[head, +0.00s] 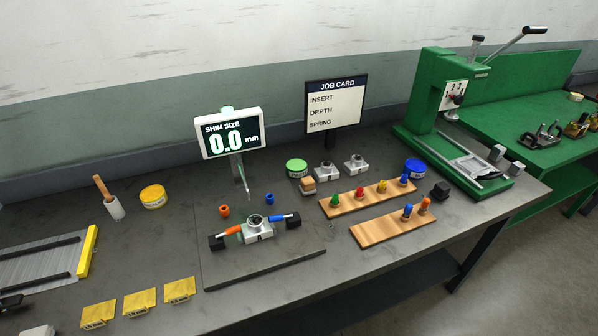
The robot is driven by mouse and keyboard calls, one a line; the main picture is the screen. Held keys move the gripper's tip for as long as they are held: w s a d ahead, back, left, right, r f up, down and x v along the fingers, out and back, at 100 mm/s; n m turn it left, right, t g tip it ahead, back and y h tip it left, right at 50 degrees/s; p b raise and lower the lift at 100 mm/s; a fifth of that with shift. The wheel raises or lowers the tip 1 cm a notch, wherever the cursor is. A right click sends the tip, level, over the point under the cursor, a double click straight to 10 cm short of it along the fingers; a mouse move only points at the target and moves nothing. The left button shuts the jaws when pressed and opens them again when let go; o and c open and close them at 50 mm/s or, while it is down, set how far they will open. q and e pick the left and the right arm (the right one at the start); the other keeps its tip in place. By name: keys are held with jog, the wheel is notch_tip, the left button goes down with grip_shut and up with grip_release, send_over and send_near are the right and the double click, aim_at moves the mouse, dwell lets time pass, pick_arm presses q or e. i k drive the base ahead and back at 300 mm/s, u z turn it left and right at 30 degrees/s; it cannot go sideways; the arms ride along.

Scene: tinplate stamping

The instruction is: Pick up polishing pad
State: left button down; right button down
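A small block with a tan top and brown sides (308,185) stands on the grey bench, left of two small grey metal fixtures. It looks most like the polishing pad, but I cannot tell for sure. A black cube (440,190) sits farther right, by the green press. Neither of my grippers is recognisable in the head view, and nothing is seen touching the block.
A green tin (297,167) stands close behind the block. A wooden rack (345,206) with coloured pegs lies to its right. The shim display (232,134) and job card (335,105) stand behind. A metal fixture (258,231) with orange and blue handles sits in front.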

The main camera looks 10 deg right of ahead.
aim_at(308, 186)
jog(key=u, duration=2.3)
jog(key=k, duration=0.55)
jog(key=z, duration=1.2)
